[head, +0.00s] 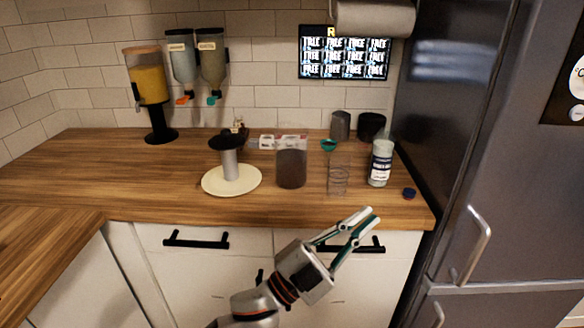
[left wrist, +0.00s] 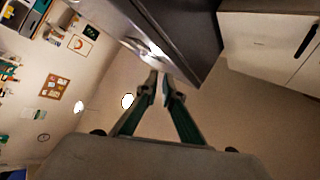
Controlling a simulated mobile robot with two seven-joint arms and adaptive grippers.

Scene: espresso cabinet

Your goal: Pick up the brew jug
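A dark, see-through jug-like container (head: 291,168) stands upright on the wooden counter, right of the middle. It looks most like the brew jug, though no handle can be made out. My left gripper (head: 371,213) is in front of the counter's front edge, below and to the right of this container and apart from it. Its green-sided fingers have a narrow gap between them and hold nothing. The left wrist view shows the same empty gripper (left wrist: 160,82), with floor and the fridge beyond, and no jug. My right gripper is not in view.
A clear ribbed glass (head: 338,180) and a labelled bottle (head: 380,163) stand right of the container. A black-topped device (head: 228,155) on a round cream plate (head: 217,187) stands left. Dark cups (head: 371,127) are behind. The fridge (head: 460,120) borders the right. The counter's left is largely clear.

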